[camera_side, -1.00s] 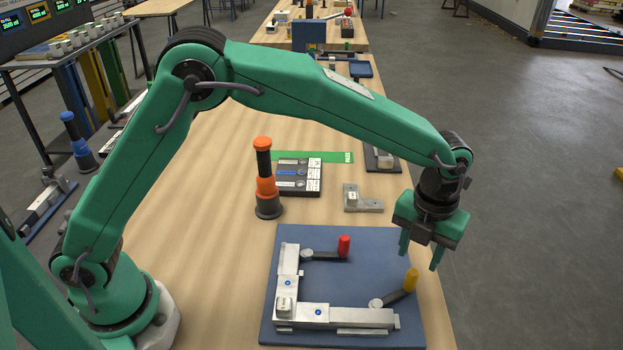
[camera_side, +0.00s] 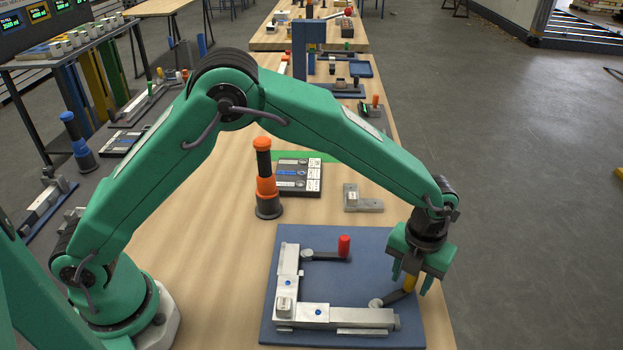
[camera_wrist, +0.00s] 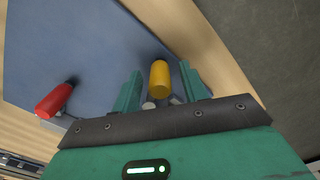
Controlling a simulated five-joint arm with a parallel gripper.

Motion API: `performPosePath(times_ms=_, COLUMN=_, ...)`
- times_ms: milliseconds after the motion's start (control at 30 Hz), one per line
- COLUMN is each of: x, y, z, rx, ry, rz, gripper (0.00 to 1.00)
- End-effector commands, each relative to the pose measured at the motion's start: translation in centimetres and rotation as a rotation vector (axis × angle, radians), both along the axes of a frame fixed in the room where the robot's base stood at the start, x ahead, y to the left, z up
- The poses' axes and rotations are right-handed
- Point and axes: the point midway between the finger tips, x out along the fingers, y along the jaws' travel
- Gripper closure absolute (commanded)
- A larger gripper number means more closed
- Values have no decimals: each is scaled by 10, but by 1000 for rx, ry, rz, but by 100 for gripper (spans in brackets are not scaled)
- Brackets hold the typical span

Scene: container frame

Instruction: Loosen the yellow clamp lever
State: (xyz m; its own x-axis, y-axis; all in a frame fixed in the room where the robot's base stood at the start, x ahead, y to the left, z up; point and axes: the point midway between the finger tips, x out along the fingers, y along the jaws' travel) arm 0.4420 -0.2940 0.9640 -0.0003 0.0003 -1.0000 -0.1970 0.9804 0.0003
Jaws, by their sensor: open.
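The yellow clamp lever (camera_side: 409,284) stands at the right of the blue base plate (camera_side: 350,240), its dark arm running left to a round metal pivot. My gripper (camera_side: 411,284) is open and lowered around the yellow handle, with one finger on each side. In the wrist view the yellow handle (camera_wrist: 160,78) shows between the two green fingers, with my gripper (camera_wrist: 160,85) apart from it on both sides. The red clamp lever (camera_side: 344,245) stands at the back of the plate and also shows in the wrist view (camera_wrist: 55,99).
A metal L-shaped frame (camera_side: 318,315) lies on the plate, left of and in front of the yellow lever. An orange and black post (camera_side: 265,180) stands behind the plate. A grey bracket (camera_side: 362,199) lies on the table. The table's right edge is close to my gripper.

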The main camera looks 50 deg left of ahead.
Motion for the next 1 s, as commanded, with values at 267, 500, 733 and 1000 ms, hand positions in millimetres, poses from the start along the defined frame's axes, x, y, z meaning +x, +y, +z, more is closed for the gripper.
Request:
performPosePath(times_ms=267, x=0, y=0, z=0, rx=0, ry=0, rz=0, gripper=84)
performPosePath(times_ms=500, x=0, y=0, z=1, rx=0, ry=0, rz=-1, gripper=100)
performPosePath(times_ms=733, x=-2, y=-5, z=1, rx=-1, ry=-1, rz=-66, gripper=100)
performPosePath(times_ms=1000, x=-8, y=-19, z=1, rx=-1, ry=-1, rz=-269, gripper=100)
